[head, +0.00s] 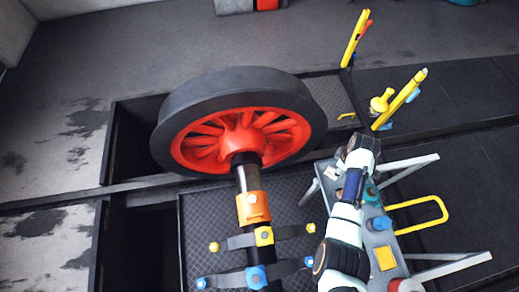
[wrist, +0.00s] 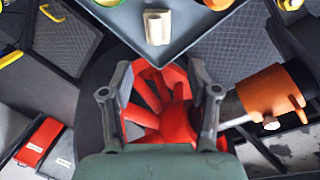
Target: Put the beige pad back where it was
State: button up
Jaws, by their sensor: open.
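The beige pad (wrist: 157,28) lies near the corner of a grey-blue tray top (wrist: 185,42) in the wrist view. In the head view a small pale thing (head: 330,172) at the bench corner looks like the same pad. My gripper (wrist: 160,85) is open and empty, with its two fingers apart. The pad is beyond the fingertips in the wrist view, not between them. In the head view my gripper (head: 358,152) is over the far end of the bench, and its fingers are hard to make out.
A large red-spoked wheel (head: 240,130) stands left of the bench (head: 380,240), its axle carrying an orange collar (head: 253,207). Yellow posts (head: 400,100) stand behind. A yellow rail (head: 435,215) is on the bench's right. Dark pits (head: 130,130) open in the floor at the left.

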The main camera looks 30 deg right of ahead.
jog(key=w+a+r+m+t, duration=0.1)
jog(key=w+a+r+t, duration=0.1)
jog(key=w+a+r, duration=0.55)
jog(key=w+a+r+m+t, duration=0.1)
jog(key=w+a+r+t, duration=0.2)
jog(key=a, duration=0.7)
jog(key=w+a+r+m+t, duration=0.1)
jog(key=w+a+r+t, duration=0.15)
jog(key=a+r, duration=0.55)
jog(key=s+a+r+m+t+y, duration=0.1)
jog(key=s+a+r+t, duration=0.1)
jog(key=a+r, duration=0.4)
jog(key=s+a+r+m+t, duration=0.2)
jog(key=s+a+r, duration=0.2)
jog(key=a, duration=0.6)
notch_tip(320, 180, up, 2)
jog(key=shift+s+a+r+y, duration=0.15)
jog(key=shift+s+a+y, duration=0.15)
jog(key=shift+a+y, duration=0.1)
notch_tip(320, 180, down, 10)
jog(key=b, duration=1)
